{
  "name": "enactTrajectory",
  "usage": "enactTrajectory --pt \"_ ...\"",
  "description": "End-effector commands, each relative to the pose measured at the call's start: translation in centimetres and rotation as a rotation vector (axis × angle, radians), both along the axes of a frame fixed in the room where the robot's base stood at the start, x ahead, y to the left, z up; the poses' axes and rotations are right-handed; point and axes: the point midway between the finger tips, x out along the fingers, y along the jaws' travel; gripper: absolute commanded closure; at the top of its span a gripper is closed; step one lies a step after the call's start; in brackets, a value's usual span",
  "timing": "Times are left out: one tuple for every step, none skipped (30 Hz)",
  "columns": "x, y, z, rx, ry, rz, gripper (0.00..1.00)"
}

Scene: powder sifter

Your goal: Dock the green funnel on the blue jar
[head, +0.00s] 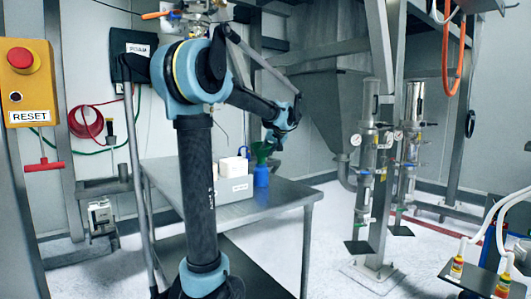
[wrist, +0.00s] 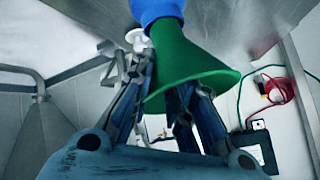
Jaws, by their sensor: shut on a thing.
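The green funnel (head: 262,150) is upright, wide mouth up, directly over the blue jar (head: 261,177) on the metal table. My gripper (head: 273,143) is shut on the funnel. In the wrist view, which looks upside down, the fingers of my gripper (wrist: 160,98) lie on either side of the funnel (wrist: 188,65). Its narrow end meets the blue jar (wrist: 157,9) in the picture. I cannot tell whether the spout is inside the jar's neck or just above it.
A grey labelled bin (head: 236,187) with white containers (head: 233,167) stands just left of the jar. The metal table (head: 270,205) is bare in front and to the right. Steel columns with gauges (head: 370,150) stand further right.

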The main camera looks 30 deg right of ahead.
Motion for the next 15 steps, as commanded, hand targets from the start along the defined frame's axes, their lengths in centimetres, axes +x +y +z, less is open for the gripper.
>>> enactTrajectory --pt "0.01 -0.01 0.01 0.000 0.000 0.000 1.00" --pt "0.00 0.00 0.00 0.000 0.000 0.000 1.00" --pt "0.00 -0.01 -0.01 0.000 0.000 0.000 1.00" --pt "0.01 0.00 -0.02 0.000 0.000 0.000 1.00" --pt "0.01 0.00 -0.05 0.000 0.000 0.000 1.00" --pt "0.01 0.00 -0.08 0.000 0.000 0.000 1.00" --pt "0.00 -0.01 -0.12 0.000 0.000 0.000 1.00" --pt "0.00 0.00 -0.16 0.000 0.000 0.000 1.00" --pt "0.01 -0.01 -0.21 0.000 0.000 0.000 1.00" --pt "0.01 -0.01 -0.26 0.000 0.000 0.000 1.00" --pt "0.00 -0.01 -0.31 0.000 0.000 0.000 1.00" --pt "0.00 -0.02 -0.37 0.000 0.000 0.000 1.00" --pt "0.01 -0.01 -0.42 0.000 0.000 0.000 1.00" --pt "0.01 -0.02 -0.47 0.000 0.000 0.000 1.00" --pt "0.01 -0.01 -0.53 0.000 0.000 0.000 1.00"
